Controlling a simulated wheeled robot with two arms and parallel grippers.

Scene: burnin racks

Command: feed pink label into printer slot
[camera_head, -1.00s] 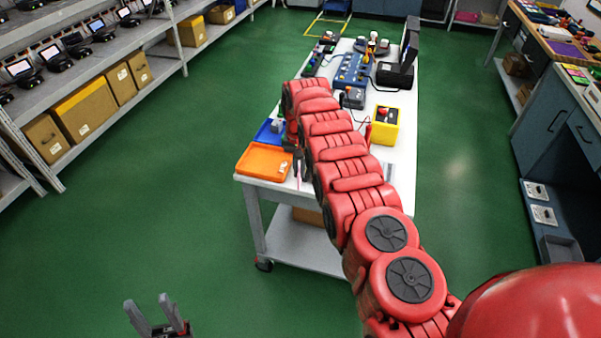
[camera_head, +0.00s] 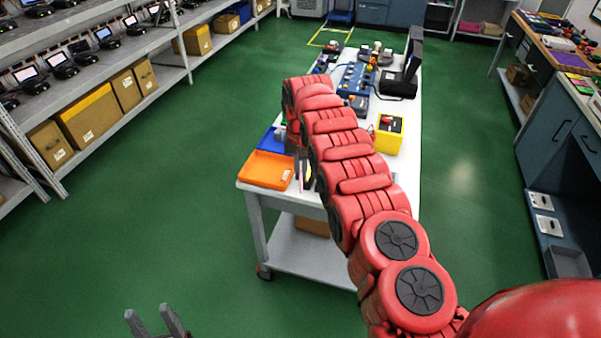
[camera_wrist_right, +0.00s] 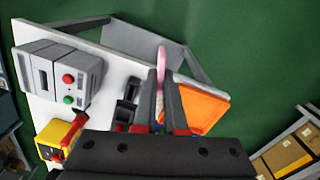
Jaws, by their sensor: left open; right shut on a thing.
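My right gripper (camera_wrist_right: 161,78) is shut on the pink label (camera_wrist_right: 162,58), a narrow strip that sticks out beyond the fingertips in the right wrist view. In the head view this gripper (camera_head: 302,178) is at the near end of the white table, just right of the orange tray. A grey machine (camera_wrist_right: 35,62) with red and green buttons and a dark slot-like recess, seemingly the printer, stands on the table in the wrist view, apart from the label. My arm seems to hide it in the head view. My left gripper (camera_head: 157,322) is open and empty over the floor, bottom left.
The orange tray (camera_head: 262,182) and a blue tray (camera_head: 268,145) lie at the table's (camera_head: 400,182) near left. A yellow box (camera_head: 389,134) stands right of my arm. Devices and a dark screen (camera_head: 413,62) crowd the far end. Shelves line the left; green floor is free around the table.

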